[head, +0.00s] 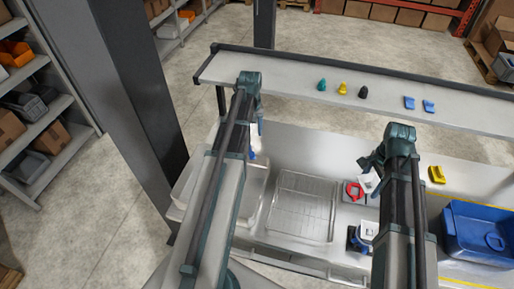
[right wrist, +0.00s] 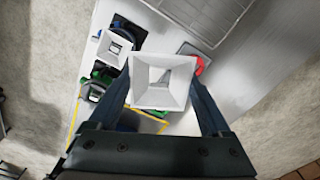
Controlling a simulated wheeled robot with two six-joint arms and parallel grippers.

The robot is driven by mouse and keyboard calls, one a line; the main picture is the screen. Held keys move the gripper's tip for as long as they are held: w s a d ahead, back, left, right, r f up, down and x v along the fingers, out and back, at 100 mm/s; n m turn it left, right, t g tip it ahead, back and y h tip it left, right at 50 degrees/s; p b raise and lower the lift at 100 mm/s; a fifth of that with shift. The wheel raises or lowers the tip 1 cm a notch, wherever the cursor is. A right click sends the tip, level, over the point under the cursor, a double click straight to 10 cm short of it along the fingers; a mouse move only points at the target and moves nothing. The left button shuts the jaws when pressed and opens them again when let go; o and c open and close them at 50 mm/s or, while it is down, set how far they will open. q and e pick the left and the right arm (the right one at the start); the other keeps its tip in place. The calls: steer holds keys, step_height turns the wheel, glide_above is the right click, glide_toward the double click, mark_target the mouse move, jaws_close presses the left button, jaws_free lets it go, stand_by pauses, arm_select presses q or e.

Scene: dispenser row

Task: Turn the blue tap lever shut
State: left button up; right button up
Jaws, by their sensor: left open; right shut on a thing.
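A small blue part (head: 252,155), possibly the blue tap lever, shows just below my left gripper (head: 260,130) in the head view. Most of it is hidden by my left arm, so I cannot tell its angle or whether the gripper touches it. The left gripper is open. My right gripper (head: 369,178) is shut on a white square funnel (right wrist: 150,95), held between both fingers in the right wrist view. A red ring-shaped part (head: 354,191) on a grey base is close beside the funnel.
A second white funnel (head: 369,230) sits on a dark stand nearer me. A wire tray (head: 303,205) lies mid-counter. A blue crate (head: 475,240) and a yellow part (head: 437,175) are at right. The raised back shelf (head: 290,83) carries several small coloured parts.

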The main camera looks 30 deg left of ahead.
mark_target(252, 155)
arm_select(q)
step_height(252, 155, down, 12)
steer(key=b, duration=1.2)
steer(key=shift+f, duration=0.1)
jaws_close()
stand_by(0.9)
